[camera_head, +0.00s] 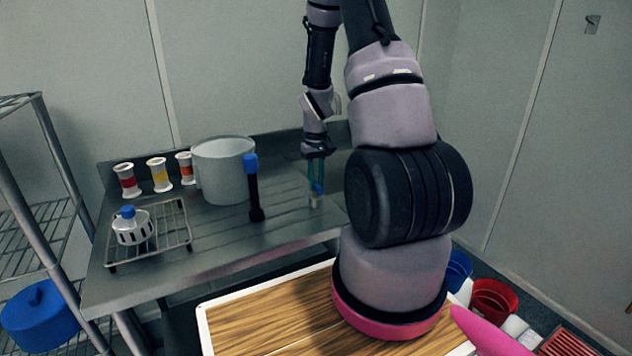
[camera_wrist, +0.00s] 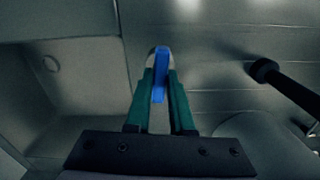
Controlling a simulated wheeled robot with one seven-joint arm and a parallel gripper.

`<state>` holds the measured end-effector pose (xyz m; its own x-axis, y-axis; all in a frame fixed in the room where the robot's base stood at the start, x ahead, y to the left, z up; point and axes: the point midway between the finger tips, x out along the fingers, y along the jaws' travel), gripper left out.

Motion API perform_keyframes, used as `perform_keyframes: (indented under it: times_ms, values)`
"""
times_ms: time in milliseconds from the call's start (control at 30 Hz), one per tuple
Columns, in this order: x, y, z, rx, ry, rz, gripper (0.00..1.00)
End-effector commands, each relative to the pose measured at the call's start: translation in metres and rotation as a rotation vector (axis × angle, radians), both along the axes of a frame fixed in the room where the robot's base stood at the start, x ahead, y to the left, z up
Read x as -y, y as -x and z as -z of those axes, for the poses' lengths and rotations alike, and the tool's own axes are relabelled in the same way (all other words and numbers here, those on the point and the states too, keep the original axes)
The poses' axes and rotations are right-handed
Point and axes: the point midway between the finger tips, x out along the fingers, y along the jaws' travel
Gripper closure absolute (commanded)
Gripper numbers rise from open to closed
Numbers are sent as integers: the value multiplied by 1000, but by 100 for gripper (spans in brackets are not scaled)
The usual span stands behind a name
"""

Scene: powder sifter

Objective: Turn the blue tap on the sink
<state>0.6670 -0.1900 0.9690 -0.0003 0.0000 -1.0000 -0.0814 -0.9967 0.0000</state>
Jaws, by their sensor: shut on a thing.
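The blue tap (camera_wrist: 159,72) is a small blue handle on a pale, rounded body. In the head view its blue part (camera_head: 318,187) shows just below my fingers, on a short pale stem. My gripper (camera_head: 316,172) points down over it. In the wrist view the green fingers of my gripper (camera_wrist: 160,85) lie on both sides of the blue handle and are shut on it. The sink basin (camera_wrist: 80,95), with a round drain, is left of the tap in the wrist view. In the head view my arm hides the counter to the right of the tap.
On the metal counter (camera_head: 190,262) stand a large grey pot (camera_head: 222,175), a dark upright tool (camera_head: 254,195) with a blue top, several small jars (camera_head: 160,175) and a wire rack (camera_head: 170,245). A wooden-topped table (camera_head: 270,320) is in front. The dark tool also shows in the wrist view (camera_wrist: 290,88).

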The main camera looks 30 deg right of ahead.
Motion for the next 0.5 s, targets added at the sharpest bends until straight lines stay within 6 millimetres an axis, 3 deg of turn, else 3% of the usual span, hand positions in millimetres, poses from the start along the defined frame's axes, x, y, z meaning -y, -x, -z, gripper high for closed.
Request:
perform_keyframes:
  times_ms: [500]
  values:
    - [0,0,0,1,1,457,100]
